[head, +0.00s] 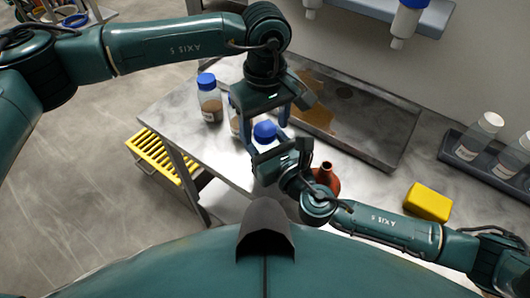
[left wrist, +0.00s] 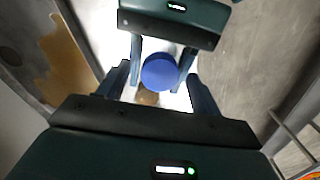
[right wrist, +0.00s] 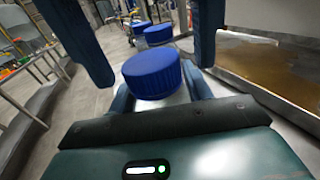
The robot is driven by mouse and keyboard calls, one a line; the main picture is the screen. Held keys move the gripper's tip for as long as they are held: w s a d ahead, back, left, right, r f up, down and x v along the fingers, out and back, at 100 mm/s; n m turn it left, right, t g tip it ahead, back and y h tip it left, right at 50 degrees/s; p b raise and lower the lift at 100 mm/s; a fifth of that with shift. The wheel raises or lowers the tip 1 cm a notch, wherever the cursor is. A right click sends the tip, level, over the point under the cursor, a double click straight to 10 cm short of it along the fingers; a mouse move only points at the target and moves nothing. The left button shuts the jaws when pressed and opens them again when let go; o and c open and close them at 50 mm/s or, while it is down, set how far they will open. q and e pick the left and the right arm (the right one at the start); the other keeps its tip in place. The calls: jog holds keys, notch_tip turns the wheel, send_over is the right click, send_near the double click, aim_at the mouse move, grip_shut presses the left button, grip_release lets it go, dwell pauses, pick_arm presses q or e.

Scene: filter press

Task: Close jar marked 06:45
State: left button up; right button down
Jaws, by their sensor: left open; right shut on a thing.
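A jar with a blue cap (head: 264,131) stands on the bench between my two grippers; its label cannot be read. The cap sits over the jar's mouth; I cannot tell how tightly. My right gripper (head: 265,148) is shut on the jar's body below the cap, which also shows in the right wrist view (right wrist: 152,74). My left gripper (head: 266,122) points down from above, open, its fingers on either side of the cap. In the left wrist view the cap (left wrist: 160,71) lies between the open fingers; I cannot tell whether they touch it.
A blue-capped jar with brown contents (head: 209,103) stands to the left, another partly hidden behind my left gripper. A stained metal tray (head: 372,145) lies behind. A red-brown flask (head: 328,176) stands close to my right wrist. A yellow block (head: 428,201) and racked bottles (head: 480,137) are right.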

pick_arm(q)
notch_tip(320, 180, up, 12)
dwell(0.4)
pick_arm(e)
jog(key=c, duration=0.6)
grip_release()
jog(key=shift+o, duration=0.2)
pick_arm(q)
jog(key=shift+f, duration=0.1)
pick_arm(e)
jog(key=b+v, duration=0.1)
jog(key=v, duration=1.1)
jog(key=shift+d+f+b, duration=0.1)
jog(key=shift+f+b, duration=0.05)
jog(key=shift+b, duration=0.25)
pick_arm(q)
jog(key=shift+f, duration=0.9)
pick_arm(e)
jog(key=shift+s+d, duration=0.25)
jog(key=shift+s, duration=0.25)
